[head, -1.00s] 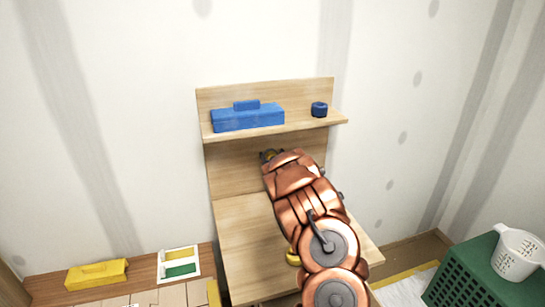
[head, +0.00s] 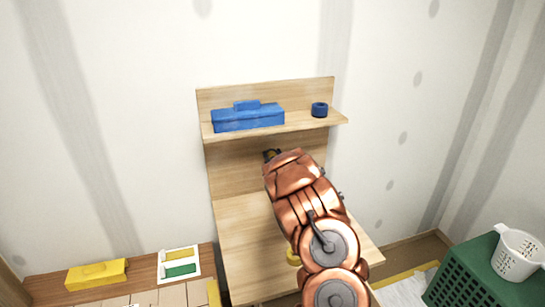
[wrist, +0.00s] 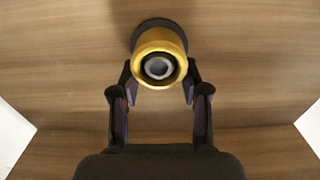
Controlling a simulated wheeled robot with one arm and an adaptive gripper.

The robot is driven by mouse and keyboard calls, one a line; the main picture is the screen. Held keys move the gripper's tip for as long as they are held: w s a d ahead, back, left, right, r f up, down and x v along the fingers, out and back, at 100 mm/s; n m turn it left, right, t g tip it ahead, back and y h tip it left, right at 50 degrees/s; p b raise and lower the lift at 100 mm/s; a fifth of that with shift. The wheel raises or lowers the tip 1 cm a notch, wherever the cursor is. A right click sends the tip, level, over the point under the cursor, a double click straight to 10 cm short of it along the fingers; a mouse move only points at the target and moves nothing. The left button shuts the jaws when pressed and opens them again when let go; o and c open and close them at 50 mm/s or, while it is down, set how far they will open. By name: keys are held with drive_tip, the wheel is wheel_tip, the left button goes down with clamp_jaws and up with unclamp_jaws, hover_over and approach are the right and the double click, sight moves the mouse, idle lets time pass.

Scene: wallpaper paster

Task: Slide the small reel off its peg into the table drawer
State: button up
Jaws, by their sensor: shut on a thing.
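The small reel (wrist: 160,43) is a yellow ring around a grey centre in the wrist view, with a dark round part behind it against a wooden board. My gripper (wrist: 160,84) is shut on the reel, one dark finger on each side. In the head view my gripper (head: 272,156) is at the back panel below the shelf, and my arm hides the reel. The wooden table (head: 240,235) is under my arm. I cannot make out its drawer.
A shelf (head: 300,122) above my gripper holds a blue box (head: 247,117) and a blue roll (head: 319,109). A yellow item (head: 292,257) shows partly beside my arm. A yellow box (head: 97,274) lies at left. A green crate (head: 478,275) with a white basket (head: 517,254) stands at right.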

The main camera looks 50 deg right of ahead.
drive_tip(key=shift+s+a, duration=0.1)
drive_tip(key=shift+s, duration=0.05)
drive_tip(key=shift+c, duration=0.2)
drive_tip(key=shift+v, duration=2.3)
drive_tip(key=shift+s, duration=0.1)
drive_tip(key=shift+b+v, duration=0.4)
drive_tip(key=shift+v, duration=1.5)
drive_tip(key=shift+r, duration=0.1)
